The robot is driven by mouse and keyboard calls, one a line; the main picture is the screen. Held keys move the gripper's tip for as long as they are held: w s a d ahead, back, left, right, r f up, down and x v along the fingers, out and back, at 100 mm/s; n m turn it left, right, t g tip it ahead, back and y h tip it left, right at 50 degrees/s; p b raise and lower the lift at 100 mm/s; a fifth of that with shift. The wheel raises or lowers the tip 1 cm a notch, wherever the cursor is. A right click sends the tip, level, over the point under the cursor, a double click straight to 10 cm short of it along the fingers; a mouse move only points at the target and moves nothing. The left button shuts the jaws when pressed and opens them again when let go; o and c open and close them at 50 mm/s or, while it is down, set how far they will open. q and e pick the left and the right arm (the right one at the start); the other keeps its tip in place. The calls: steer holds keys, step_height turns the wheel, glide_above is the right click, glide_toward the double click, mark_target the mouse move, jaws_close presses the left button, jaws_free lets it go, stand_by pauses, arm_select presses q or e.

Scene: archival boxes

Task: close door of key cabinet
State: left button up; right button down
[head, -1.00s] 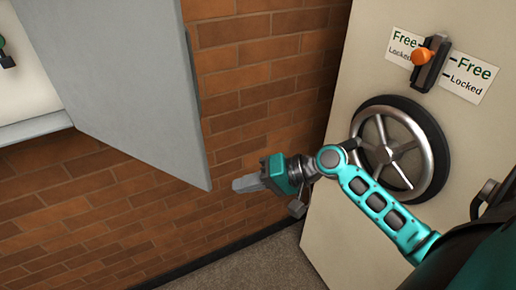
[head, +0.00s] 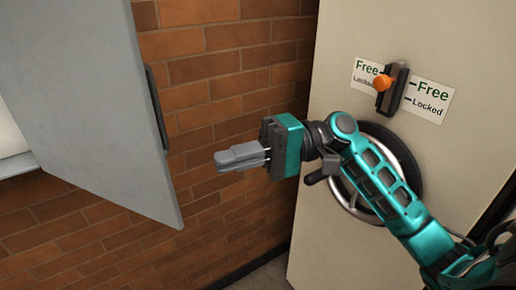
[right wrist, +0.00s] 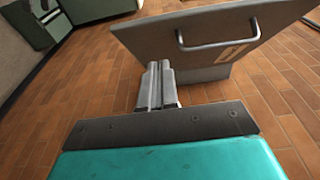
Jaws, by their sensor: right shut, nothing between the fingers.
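The grey door of the key cabinet (head: 85,95) stands open at the left of the head view, with a dark bar handle (head: 156,103) near its right edge. Part of the pale cabinet interior (head: 10,140) shows behind it. In the right wrist view the door (right wrist: 205,62) appears beyond my fingers with its bar handle (right wrist: 218,44). My right gripper (head: 217,160) is shut and empty, to the right of the door's edge with brick wall visible between them. The shut fingers also show in the right wrist view (right wrist: 158,66). My left gripper is not in view.
A cream safe-like door (head: 460,60) stands at the right, with a round handwheel (head: 412,160) partly behind my right arm. Above it is an orange-knobbed latch (head: 383,83) between Free/Locked labels. The brick wall (head: 230,60) lies behind my gripper.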

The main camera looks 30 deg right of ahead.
steer(key=s+a+p, duration=0.1)
steer(key=s+a, duration=0.1)
steer(key=a, duration=0.4)
steer(key=shift+a, duration=0.2)
steer(key=shift+a, duration=0.1)
